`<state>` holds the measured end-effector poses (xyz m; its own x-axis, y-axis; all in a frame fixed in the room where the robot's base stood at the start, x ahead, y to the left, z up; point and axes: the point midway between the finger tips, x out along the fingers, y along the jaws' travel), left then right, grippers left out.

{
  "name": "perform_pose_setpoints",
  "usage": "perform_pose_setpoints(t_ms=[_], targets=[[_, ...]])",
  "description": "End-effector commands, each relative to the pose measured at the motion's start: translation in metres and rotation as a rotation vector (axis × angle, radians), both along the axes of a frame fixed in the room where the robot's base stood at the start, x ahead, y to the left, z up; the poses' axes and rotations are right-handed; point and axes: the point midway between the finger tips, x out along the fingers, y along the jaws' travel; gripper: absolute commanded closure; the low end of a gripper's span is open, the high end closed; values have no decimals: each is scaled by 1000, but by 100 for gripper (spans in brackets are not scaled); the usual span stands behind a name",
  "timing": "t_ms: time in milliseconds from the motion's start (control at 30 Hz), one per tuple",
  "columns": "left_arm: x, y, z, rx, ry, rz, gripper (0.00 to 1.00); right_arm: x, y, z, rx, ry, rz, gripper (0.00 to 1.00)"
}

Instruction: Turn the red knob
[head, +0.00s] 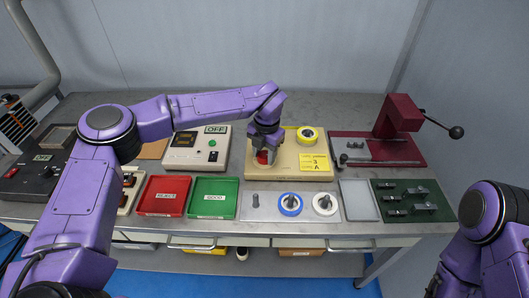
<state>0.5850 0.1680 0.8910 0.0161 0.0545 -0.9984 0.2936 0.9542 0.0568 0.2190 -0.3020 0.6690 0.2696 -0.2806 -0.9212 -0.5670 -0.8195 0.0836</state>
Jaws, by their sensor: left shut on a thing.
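The red knob (262,157) sits on the left part of the cream winder base (288,172) at the back middle of the bench. My left gripper (264,150) reaches down over it from above and is shut on it. The fingers hide much of the knob, so I cannot tell its turn angle. My right arm comes in at the lower right; its gripper is outside the picture.
A control box (197,150) with an OFF display stands left of the winder. Red (164,195) and green (213,197) trays and a plate of spools (258,207) lie in front. A dark red press (398,117) stands right.

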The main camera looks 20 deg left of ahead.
Motion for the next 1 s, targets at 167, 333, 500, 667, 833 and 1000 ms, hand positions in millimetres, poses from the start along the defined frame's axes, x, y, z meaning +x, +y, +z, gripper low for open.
perform_pose_setpoints(t_ms=[167, 333, 500, 667, 833, 1000], targets=[[0, 0, -1, 2, -2, 54, 85, 0, 0, -5, 0, 0, 0, 57], [1, -1, -2, 1, -3, 162, 85, 0, 0, -12, 0, 0, 0, 57], [2, -1, -2, 1, -3, 314, 85, 0, 0, -22, 0, 0, 0, 57], [2, -1, -2, 1, -3, 468, 85, 0, 0, -32, 0, 0, 0, 57], [2, -2, -2, 0, -3, 629, 85, 0, 0, -43, 0, 0, 0, 57], [3, -2, -3, 0, -3, 791, 85, 0, 0, -56, 0, 0, 0, 57]])
